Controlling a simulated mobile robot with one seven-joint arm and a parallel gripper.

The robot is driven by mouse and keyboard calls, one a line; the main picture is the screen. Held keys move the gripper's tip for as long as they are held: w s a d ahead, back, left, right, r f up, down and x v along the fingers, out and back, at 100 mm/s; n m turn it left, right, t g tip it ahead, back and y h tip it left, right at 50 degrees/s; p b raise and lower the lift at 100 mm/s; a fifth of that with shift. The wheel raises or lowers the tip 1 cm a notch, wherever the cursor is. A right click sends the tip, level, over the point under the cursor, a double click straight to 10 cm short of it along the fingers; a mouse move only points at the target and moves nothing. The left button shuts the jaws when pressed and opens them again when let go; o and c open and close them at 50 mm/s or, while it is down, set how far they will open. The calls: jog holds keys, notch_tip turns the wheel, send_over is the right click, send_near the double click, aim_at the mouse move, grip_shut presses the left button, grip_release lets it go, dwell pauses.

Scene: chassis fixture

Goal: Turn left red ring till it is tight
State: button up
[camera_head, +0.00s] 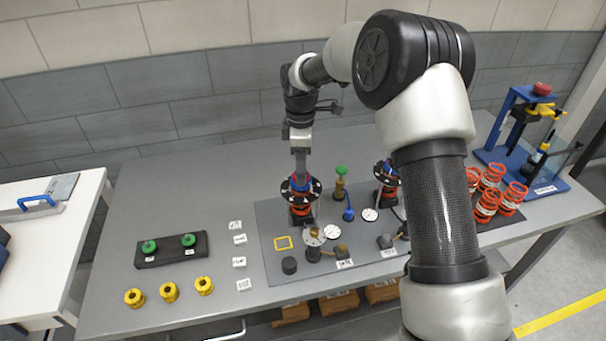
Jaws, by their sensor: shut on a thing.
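The left assembly stands upright on the grey mat, with an orange-red coil (299,209) low down, a black disc (289,190) with pale dots above it, and blue and red parts at its top. My gripper (300,176) points straight down onto the top of this assembly. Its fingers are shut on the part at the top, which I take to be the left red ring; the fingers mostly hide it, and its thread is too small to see. A similar right assembly (386,178) stands farther right, partly behind my arm.
On the grey mat (272,222) stand a green-topped brass piece (340,184), a blue-knobbed piece (348,213) and white dials (332,232). Red springs (486,205) and a blue press (505,150) are at right. Yellow rings (169,292) lie front left. The table's back left is clear.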

jog(key=m, duration=0.7)
jog(key=shift+m, duration=0.3)
jog(key=m, duration=0.3)
jog(key=shift+m, duration=0.3)
jog(key=m, duration=0.4)
jog(key=o, duration=0.8)
jog(key=shift+r, duration=0.1)
jog(key=shift+r+p, duration=0.4)
jog(key=shift+r, duration=3.05)
